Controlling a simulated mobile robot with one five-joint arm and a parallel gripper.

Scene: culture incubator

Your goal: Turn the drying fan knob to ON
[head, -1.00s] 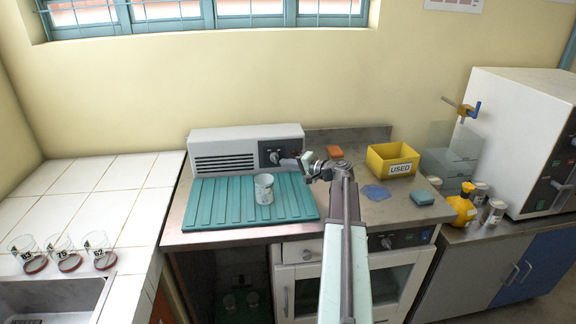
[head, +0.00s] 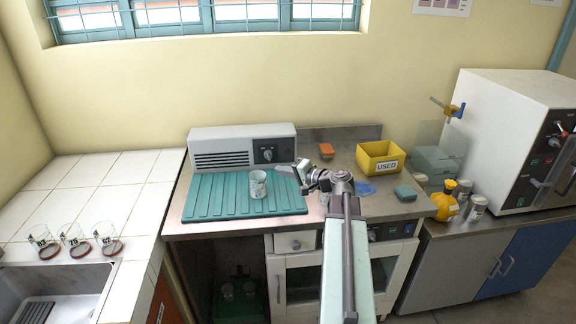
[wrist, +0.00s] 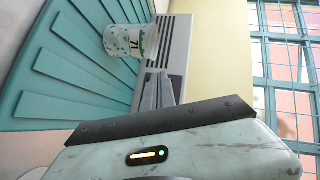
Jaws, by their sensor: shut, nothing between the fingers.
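The drying fan is a pale grey box (head: 222,148) with dark vent slots, at the back of the steel counter. Its round knob (head: 268,155) sits on a dark panel at its right end; the knob's markings are too small to read. My gripper (head: 284,169) is shut and empty, just below and right of the knob, apart from it in the picture. In the wrist view my shut fingers (wrist: 158,90) point toward the vented front of the fan (wrist: 178,45); the knob does not show there.
A marked beaker (head: 258,184) stands on the teal ribbed mat (head: 215,205) in front of the fan. Right of my arm are a yellow USED bin (head: 380,158), an orange block (head: 326,150) and a teal sponge (head: 405,193). Tiled counter lies left.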

